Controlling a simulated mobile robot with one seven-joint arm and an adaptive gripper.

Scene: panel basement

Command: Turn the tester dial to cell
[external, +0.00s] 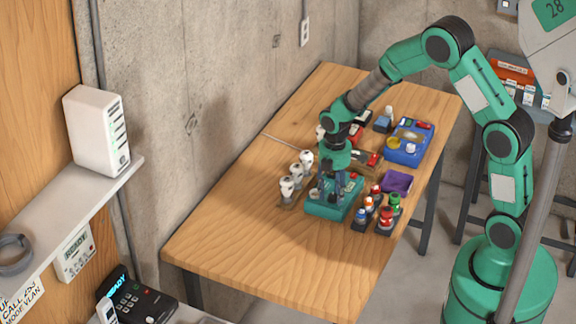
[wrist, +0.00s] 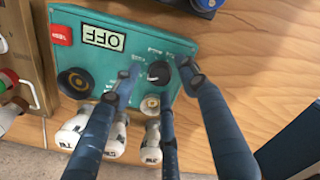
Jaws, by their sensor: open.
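The tester is a teal box (external: 322,211) on the wooden table in the external view. It fills the upper middle of the wrist view (wrist: 185,42), where its display (wrist: 103,38) reads OFF. Its small black dial (wrist: 158,71) has printed marks around it, too small to read surely. My gripper (wrist: 161,82) is open, its blue fingers spread around the dial. I cannot tell whether any finger touches it. In the external view my gripper (external: 335,186) points down over the box and hides part of its top.
White bulb-like pieces (external: 287,187) stand left of the tester. A rack of red, green and blue-topped pieces (external: 385,215) stands on its right, with a purple pad (external: 397,181) behind. A blue box (external: 404,155) lies farther back. The table's front (external: 270,250) is clear.

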